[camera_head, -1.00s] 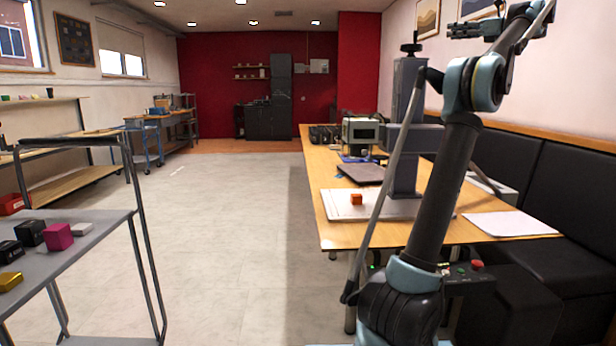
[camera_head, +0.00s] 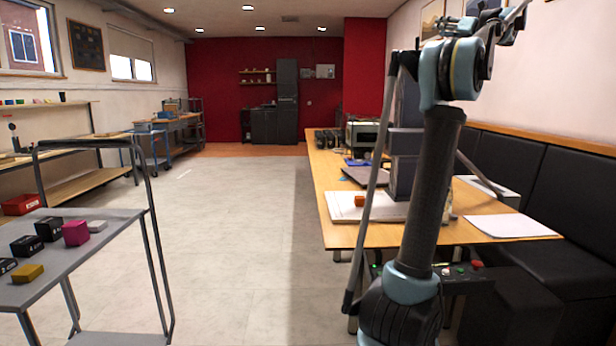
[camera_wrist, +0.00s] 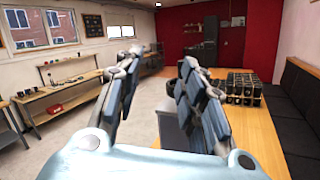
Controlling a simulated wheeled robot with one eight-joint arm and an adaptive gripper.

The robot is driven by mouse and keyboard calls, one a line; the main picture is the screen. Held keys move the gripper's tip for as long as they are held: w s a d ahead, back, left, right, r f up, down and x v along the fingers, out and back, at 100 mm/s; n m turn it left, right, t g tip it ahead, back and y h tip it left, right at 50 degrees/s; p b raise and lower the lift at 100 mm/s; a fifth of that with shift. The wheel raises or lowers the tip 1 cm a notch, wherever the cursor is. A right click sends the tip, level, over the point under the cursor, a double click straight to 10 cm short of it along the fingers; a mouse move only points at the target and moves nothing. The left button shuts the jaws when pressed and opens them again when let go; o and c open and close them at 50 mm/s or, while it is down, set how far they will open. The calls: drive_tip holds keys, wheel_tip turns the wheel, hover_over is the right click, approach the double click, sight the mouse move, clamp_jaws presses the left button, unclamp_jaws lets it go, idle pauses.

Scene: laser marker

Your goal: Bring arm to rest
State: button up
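My arm (camera_head: 432,190) rises almost upright on the right side of the head view, in front of the wooden table. Its upper end leaves the top right of the picture, so my gripper cannot be made out clearly there. In the wrist view my gripper (camera_wrist: 160,62) has its two fingers spread apart with nothing between them. It points out over the room, clear of any surface it could touch.
The wooden table (camera_head: 345,239) carries the laser marker (camera_head: 404,150), with an orange cube (camera_head: 360,201) on its white base. A grey cart (camera_head: 117,232) on the left holds a magenta cube (camera_head: 76,232) and several small boxes. Open floor (camera_head: 235,240) lies between them.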

drive_tip(key=s+a+f+m+g+h, duration=0.2)
drive_tip(key=s+a+f+m+h, duration=0.35)
drive_tip(key=f+m, duration=0.55)
drive_tip(key=s+a+f+m+g+h, duration=0.2)
drive_tip(key=s+a+f+m+h, duration=0.3)
drive_tip(key=f+m, duration=0.65)
drive_tip(key=s+a+f+m+g+h, duration=0.2)
drive_tip(key=s+a+f+m+h, duration=0.25)
drive_tip(key=s+f+m, duration=0.6)
drive_tip(key=s+a+f+m+g+y, duration=0.1)
drive_tip(key=s+a+f+g+y, duration=0.1)
drive_tip(key=s+a+f, duration=0.4)
drive_tip(key=s+a+f+m+g+y, duration=0.1)
drive_tip(key=s+a+f+g, duration=0.3)
drive_tip(key=s+f, duration=0.9)
drive_tip(key=s+a+f+m+g+y, duration=0.2)
drive_tip(key=s+a+f, duration=0.6)
drive_tip(key=f, duration=1.4)
drive_tip(key=s+g, duration=0.2)
drive_tip(key=shift+s+f+m+y, duration=0.3)
drive_tip(key=shift+f, duration=0.1)
drive_tip(key=shift+a, duration=0.1)
